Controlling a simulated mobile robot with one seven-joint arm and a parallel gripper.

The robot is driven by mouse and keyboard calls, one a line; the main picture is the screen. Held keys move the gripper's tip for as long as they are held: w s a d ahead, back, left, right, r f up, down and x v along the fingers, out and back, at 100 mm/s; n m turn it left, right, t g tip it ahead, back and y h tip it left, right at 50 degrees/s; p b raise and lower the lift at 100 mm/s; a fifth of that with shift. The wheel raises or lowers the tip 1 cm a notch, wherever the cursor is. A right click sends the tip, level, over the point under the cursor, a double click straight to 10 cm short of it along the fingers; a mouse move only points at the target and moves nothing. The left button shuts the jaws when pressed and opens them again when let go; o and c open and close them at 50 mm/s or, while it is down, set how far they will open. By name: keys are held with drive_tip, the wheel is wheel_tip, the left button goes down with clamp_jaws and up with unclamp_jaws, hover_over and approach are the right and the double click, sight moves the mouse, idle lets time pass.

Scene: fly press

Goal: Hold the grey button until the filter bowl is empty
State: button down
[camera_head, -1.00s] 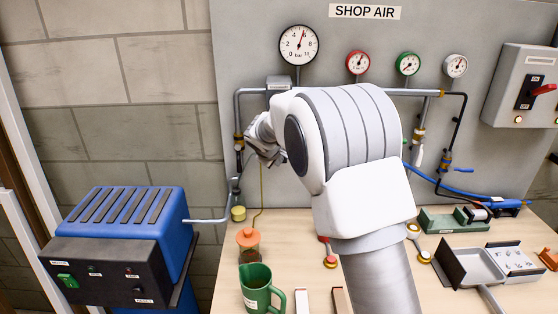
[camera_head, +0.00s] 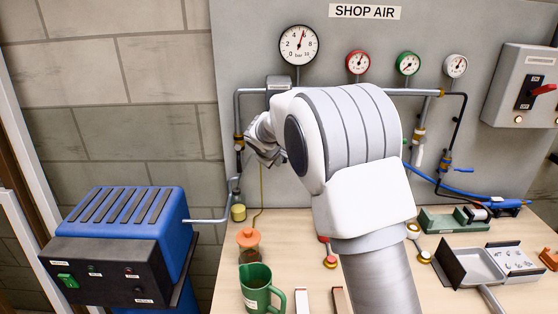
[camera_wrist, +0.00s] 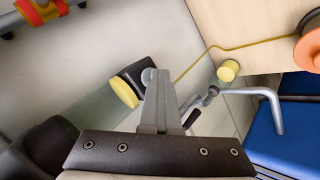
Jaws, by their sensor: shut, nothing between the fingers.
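The filter bowl (camera_wrist: 92,107) is clear, with a yellow band (camera_wrist: 123,92) at its lower end and a black end piece (camera_wrist: 133,72) beyond. A small round grey button (camera_wrist: 148,75) shows at that black end, in the wrist view. My gripper (camera_wrist: 152,80) is shut and empty, its fingertips at the button; I cannot tell whether they press it. In the head view my arm hides the bowl, the button and the fingertips. A thin yellow tube (camera_wrist: 200,57) runs from near the black end to an orange-lidded jar (camera_head: 249,249) on the bench.
A second clear bowl with a yellow end (camera_head: 238,212) hangs left of my gripper, by a bent grey pipe (camera_head: 206,220). A blue machine (camera_head: 125,225) stands left. A green jug (camera_head: 257,288) and a dustpan (camera_head: 478,263) stand on the bench.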

idle(0.6)
drive_tip(key=shift+s+b, duration=0.85)
drive_tip(key=shift+b, duration=0.05)
drive_tip(key=s+b, duration=0.4)
drive_tip(key=s, duration=0.1)
